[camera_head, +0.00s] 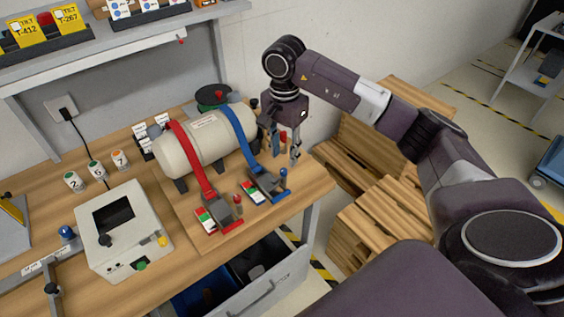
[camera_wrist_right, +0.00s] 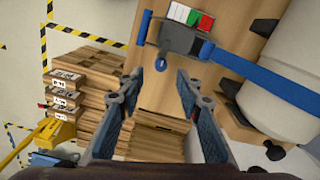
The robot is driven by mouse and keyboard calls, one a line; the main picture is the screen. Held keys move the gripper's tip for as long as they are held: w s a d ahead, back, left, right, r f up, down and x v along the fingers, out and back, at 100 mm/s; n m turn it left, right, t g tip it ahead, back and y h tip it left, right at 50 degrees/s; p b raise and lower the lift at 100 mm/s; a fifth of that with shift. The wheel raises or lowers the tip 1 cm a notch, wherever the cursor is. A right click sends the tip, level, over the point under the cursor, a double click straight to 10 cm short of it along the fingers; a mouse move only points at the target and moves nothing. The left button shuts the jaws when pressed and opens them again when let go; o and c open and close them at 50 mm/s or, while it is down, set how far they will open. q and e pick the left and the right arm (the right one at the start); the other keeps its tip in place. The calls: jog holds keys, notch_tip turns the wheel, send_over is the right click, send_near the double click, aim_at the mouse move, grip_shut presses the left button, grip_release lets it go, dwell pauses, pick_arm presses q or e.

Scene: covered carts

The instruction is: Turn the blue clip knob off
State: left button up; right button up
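The blue clip (camera_head: 268,188) sits on the wooden board at the end of the blue strap (camera_head: 243,132), which runs over a cream tank (camera_head: 192,150). Its blue knob (camera_head: 283,174) stands up at the clip's right end. My right gripper (camera_head: 284,155) points down beside the tank, just beyond the knob in the head view. In the right wrist view the gripper (camera_wrist_right: 159,82) is open and empty. There the knob (camera_wrist_right: 160,64) appears just ahead of the gap between the fingertips, and the clip (camera_wrist_right: 180,40) shows a white, green and red label. My left gripper is not in view.
A red clip (camera_head: 222,215) with a red knob (camera_head: 238,202) lies left of the blue one. A grey box (camera_head: 120,255) with a dark screen stands at left. Wooden pallets (camera_head: 375,215) stand right of the table, below my right arm.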

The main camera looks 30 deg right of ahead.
aim_at(284, 170)
notch_tip(284, 170, down, 6)
jog(key=shift+r+p, duration=0.25)
jog(key=shift+p, duration=0.5)
jog(key=shift+w, duration=0.1)
grip_shut()
